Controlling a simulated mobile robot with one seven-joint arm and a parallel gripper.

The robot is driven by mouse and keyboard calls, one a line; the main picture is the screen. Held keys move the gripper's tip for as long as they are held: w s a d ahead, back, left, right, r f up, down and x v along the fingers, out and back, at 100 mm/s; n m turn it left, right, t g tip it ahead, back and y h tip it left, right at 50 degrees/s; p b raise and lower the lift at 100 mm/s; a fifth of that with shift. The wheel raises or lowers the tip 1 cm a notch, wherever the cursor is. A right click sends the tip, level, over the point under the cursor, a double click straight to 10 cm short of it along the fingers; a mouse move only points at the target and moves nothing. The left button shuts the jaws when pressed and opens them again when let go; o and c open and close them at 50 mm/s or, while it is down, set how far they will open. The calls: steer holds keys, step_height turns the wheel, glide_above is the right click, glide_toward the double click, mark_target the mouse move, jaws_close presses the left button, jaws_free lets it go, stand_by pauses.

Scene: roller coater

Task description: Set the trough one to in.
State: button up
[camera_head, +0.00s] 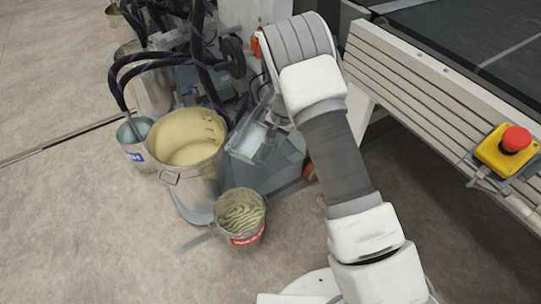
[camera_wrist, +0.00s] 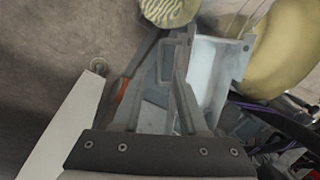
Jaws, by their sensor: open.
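A small pale metal trough (camera_head: 258,138) sits on the grey machine base just right of the large cream paint bucket. In the wrist view a pale blue-white trough (camera_wrist: 208,72) with a raised metal rim lies right of centre. My gripper (camera_wrist: 168,72) is open in the wrist view, its fingers reaching up from the dark mount at the bottom. The right finger is close to the trough's left wall; I cannot tell whether it touches. Nothing is clearly held. In the head view my arm hides the gripper.
A cream paint bucket (camera_head: 187,140), a smaller tin with a striped top (camera_head: 240,214) and a blue-lined can (camera_head: 136,137) stand left of my arm. Black hoses (camera_head: 199,55) hang above them. A slatted conveyor edge (camera_head: 420,85) with a red emergency button (camera_head: 515,139) is at right. Floor at left is clear.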

mark_target(270, 155)
steer(key=f, duration=0.2)
steer(key=f+b, duration=0.1)
steer(key=f, duration=0.1)
steer(key=a+f, duration=0.1)
steer(key=shift+w+f, duration=0.25)
steer(key=shift+f, duration=0.15)
jaws_close()
stand_by(1.0)
